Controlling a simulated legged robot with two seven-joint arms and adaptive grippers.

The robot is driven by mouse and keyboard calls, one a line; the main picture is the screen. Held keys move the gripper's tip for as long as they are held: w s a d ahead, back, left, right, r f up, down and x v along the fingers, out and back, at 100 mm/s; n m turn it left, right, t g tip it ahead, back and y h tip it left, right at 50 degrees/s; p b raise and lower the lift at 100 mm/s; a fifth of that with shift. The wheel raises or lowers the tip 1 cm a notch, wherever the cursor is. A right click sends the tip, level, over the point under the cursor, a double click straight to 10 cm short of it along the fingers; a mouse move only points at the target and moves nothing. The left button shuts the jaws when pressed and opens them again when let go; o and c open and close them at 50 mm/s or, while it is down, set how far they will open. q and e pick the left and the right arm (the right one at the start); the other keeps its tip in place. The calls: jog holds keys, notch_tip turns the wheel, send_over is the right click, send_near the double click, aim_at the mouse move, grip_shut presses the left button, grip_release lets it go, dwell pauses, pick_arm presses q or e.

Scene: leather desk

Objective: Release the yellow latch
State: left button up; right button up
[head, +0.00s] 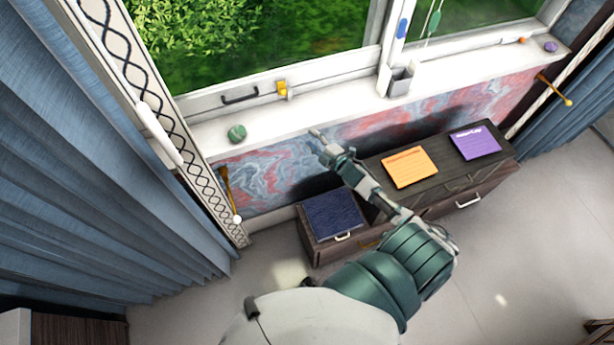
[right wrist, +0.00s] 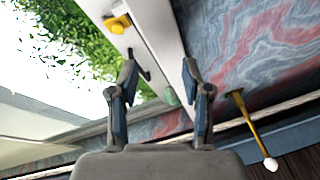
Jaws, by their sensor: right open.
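The yellow latch (head: 282,89) is a small block on the lower frame of the window, right of a dark handle (head: 239,95). In the right wrist view the latch (right wrist: 118,24) shows at the upper left, beyond the fingertips. My right gripper (head: 318,136) reaches up from below in the head view, in front of the marbled wall panel under the sill. It is below and right of the latch, apart from it. Its two fingers (right wrist: 160,70) are spread, with nothing between them. My left gripper is not in view.
Below stand a dark cabinet (head: 455,180) with orange and purple notes and a blue-topped box (head: 331,215). Blue curtains hang at both sides.

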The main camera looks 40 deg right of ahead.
jog(key=s+a+f+m+g+h, duration=0.1)
jog(key=s+a+f+m+g, duration=0.3)
jog(key=s+a+f+m, duration=0.1)
jog(key=shift+s+a+f+g, duration=0.3)
jog(key=shift+s+a+f, duration=0.4)
jog(key=shift+s+a, duration=0.75)
jog(key=shift+w+a, duration=0.25)
jog(key=shift+w, duration=0.1)
